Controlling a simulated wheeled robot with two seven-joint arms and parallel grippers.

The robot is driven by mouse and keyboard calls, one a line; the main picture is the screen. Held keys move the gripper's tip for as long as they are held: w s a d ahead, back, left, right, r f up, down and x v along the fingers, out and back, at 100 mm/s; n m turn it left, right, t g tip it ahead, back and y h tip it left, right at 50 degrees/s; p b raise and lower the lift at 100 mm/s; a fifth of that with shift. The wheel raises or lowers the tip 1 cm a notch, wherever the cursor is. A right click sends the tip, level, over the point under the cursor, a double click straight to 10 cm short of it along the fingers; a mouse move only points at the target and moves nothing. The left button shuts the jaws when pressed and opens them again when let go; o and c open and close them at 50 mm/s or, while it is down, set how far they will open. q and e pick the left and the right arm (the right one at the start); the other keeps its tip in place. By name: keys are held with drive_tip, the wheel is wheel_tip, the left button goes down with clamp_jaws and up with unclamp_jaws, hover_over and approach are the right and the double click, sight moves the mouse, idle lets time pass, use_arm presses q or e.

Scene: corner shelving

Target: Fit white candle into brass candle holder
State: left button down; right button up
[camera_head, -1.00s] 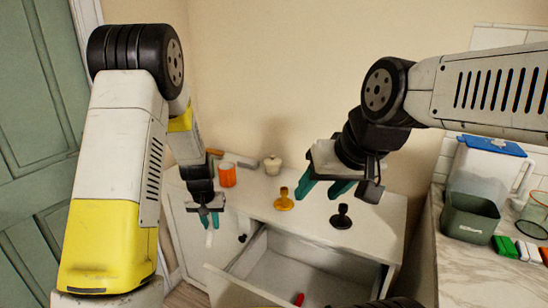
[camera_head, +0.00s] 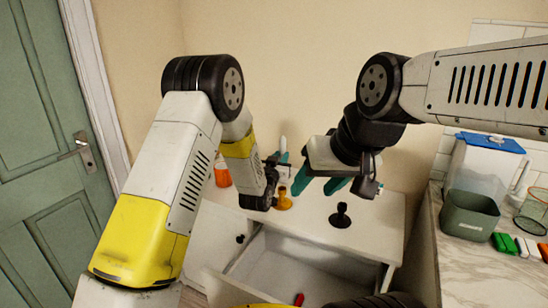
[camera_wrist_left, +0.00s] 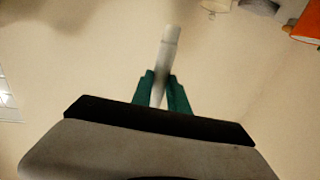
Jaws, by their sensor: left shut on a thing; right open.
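My left gripper (camera_head: 283,160) is shut on the white candle (camera_head: 283,145), which points up from between its teal fingers. In the left wrist view the candle (camera_wrist_left: 168,50) stands out past the fingertips (camera_wrist_left: 162,92). The brass candle holder (camera_head: 284,202) stands upright on the white cabinet top, just below my left gripper in the head view and partly covered by my left wrist. The candle is apart from it. My right gripper (camera_head: 319,186) is open and empty, to the right of the brass holder and above the cabinet.
A black candle holder (camera_head: 340,217) stands to the right on the cabinet top (camera_head: 376,212). An orange cup (camera_head: 222,177) is at the left. The drawer (camera_head: 308,270) below is open, with a red object (camera_head: 299,299) inside. A counter with a green bin (camera_head: 470,216) is at right.

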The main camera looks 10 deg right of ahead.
idle(0.4)
use_arm(q)
drive_tip(key=shift+f, duration=2.8)
drive_tip(key=shift+f, duration=1.55)
drive_tip(key=c, duration=1.2)
unclamp_jaws()
drive_tip(key=shift+s, duration=0.1)
drive_tip(key=shift+v, duration=3.85)
drive_tip(key=shift+a, duration=0.1)
